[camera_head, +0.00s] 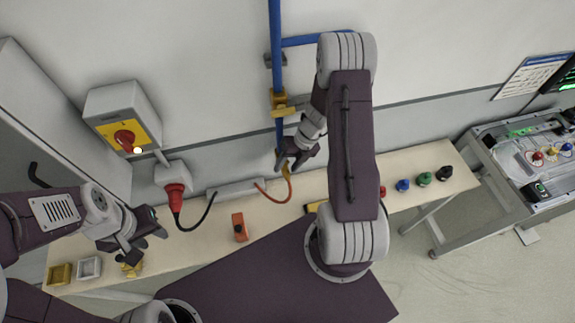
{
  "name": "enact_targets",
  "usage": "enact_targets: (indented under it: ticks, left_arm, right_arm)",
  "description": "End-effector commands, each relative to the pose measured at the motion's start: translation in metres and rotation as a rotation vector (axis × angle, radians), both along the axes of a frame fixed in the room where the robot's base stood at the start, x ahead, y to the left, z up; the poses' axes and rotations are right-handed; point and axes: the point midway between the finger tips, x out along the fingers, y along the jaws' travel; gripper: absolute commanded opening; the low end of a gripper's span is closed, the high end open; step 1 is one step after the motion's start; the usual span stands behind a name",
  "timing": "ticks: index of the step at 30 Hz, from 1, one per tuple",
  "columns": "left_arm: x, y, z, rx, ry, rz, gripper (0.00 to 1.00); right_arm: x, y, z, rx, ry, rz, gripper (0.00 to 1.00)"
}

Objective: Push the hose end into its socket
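An orange hose (273,197) leaves a grey box (236,188) at the back of the bench and curves upward. Its yellow end (286,170) is at the fingers of my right gripper (288,160), which appears closed around it. The hose end is beneath a blue vertical pipe (280,125) on the wall, which carries a yellow fitting (280,101). I cannot make out the socket opening; the gripper and arm cover part of this area. My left gripper (146,241) is at the bench's left side, fingers apart and empty.
A wall switch box (122,112) and red plug (174,192) with a black cable are at left. An orange block (240,227), small trays (60,273) and several coloured knobs (403,185) are on the bench (205,245). A grey workstation (520,170) stands at right.

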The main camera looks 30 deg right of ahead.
Motion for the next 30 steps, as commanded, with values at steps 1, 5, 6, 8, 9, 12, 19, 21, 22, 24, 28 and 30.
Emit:
enact_targets:
  ticks: [1, 5, 6, 8, 9, 12, 19, 21, 22, 24, 28, 30]
  left_arm:
    - [0.000, 0.000, 0.000, 0.000, 0.000, 0.000, 0.36]
    - [0.000, 0.000, 0.001, 0.000, 0.000, 0.000, 0.36]
    - [0.000, 0.000, 0.001, 0.000, 0.000, 0.000, 0.36]
    - [0.000, 0.000, 0.002, 0.000, 0.000, 0.000, 0.36]
    - [0.000, 0.000, 0.002, 0.000, 0.000, 0.000, 0.36]
    - [0.000, 0.000, 0.001, 0.000, 0.000, 0.000, 0.36]
    - [0.000, 0.000, -0.001, 0.000, 0.000, 0.000, 0.36]
    - [0.000, 0.000, -0.001, 0.000, 0.000, 0.000, 0.36]
    - [0.000, 0.000, -0.001, 0.000, 0.000, 0.000, 0.36]
    - [0.000, 0.000, -0.001, 0.000, 0.000, 0.000, 0.36]
    - [0.000, 0.000, -0.001, 0.000, 0.000, 0.000, 0.36]
    - [0.000, 0.000, -0.001, 0.000, 0.000, 0.000, 0.36]
  right_arm:
    - [0.000, 0.000, 0.000, 0.000, 0.000, 0.000, 0.47]
    - [0.000, -0.003, 0.008, -0.001, -0.002, 0.000, 0.47]
    - [0.000, -0.006, 0.014, -0.001, -0.005, -0.001, 0.47]
    - [-0.002, -0.010, 0.025, -0.002, -0.004, -0.001, 0.47]
    - [-0.002, -0.014, 0.033, -0.002, -0.005, -0.002, 0.47]
    - [-0.004, -0.021, 0.051, -0.002, -0.005, -0.001, 0.47]
    - [-0.007, -0.033, 0.079, -0.001, -0.002, 0.000, 0.47]
    - [-0.008, -0.034, 0.083, 0.000, -0.001, -0.001, 0.47]
    - [-0.008, -0.034, 0.083, 0.000, 0.000, -0.001, 0.47]
    - [-0.008, -0.034, 0.084, 0.000, 0.000, -0.001, 0.47]
    - [-0.008, -0.034, 0.084, 0.000, 0.001, -0.001, 0.47]
    - [-0.008, -0.034, 0.084, 0.000, 0.000, -0.001, 0.47]
